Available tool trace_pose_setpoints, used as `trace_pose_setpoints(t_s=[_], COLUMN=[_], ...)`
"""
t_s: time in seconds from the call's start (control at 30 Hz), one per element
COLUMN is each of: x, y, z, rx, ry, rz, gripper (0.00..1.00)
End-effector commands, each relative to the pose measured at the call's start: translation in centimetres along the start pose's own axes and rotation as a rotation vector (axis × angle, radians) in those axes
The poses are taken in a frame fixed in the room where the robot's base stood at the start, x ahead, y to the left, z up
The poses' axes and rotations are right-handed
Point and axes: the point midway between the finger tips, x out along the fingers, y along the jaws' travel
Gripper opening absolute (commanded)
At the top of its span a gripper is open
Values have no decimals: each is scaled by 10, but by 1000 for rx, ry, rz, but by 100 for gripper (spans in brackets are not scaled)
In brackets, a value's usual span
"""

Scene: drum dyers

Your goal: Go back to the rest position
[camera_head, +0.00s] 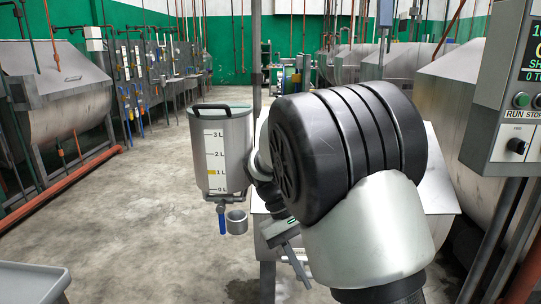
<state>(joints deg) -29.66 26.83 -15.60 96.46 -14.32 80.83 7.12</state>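My arm fills the middle right of the view, with a black ribbed joint and silver links. My gripper (295,262) shows small and partly hidden below and behind the black joint. It points down, in front of a grey metal surface. I cannot tell whether its fingers are open or shut, and I see nothing clearly held in it.
A steel measuring vessel (222,150) marked in litres hangs left of my arm, with a blue-handled valve (222,218) and a small metal cup (237,222) below. Large drums (62,95) line both sides. A control panel (510,90) stands close right. The concrete aisle (130,215) is clear.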

Motion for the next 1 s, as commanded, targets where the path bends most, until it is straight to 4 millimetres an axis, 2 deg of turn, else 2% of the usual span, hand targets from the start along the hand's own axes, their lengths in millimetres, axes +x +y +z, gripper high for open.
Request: trace_pose_setpoints(t_s=[0.03, 0.2, 0.4, 0.5, 0.7, 0.93, 1.0], x=[-8, -25, -36, -37, -34, -27, -49], y=[11, 30, 39, 40, 38, 34, 44], z=[17, 67, 124, 146, 174, 195, 203], rx=[20, 76, 157, 195, 256, 321, 318], ry=[50, 227, 455, 551, 692, 820, 818], rz=[-62, -223, -342, -368, -383, -372, -373], gripper=[37, 37, 37, 37, 37, 37, 37])
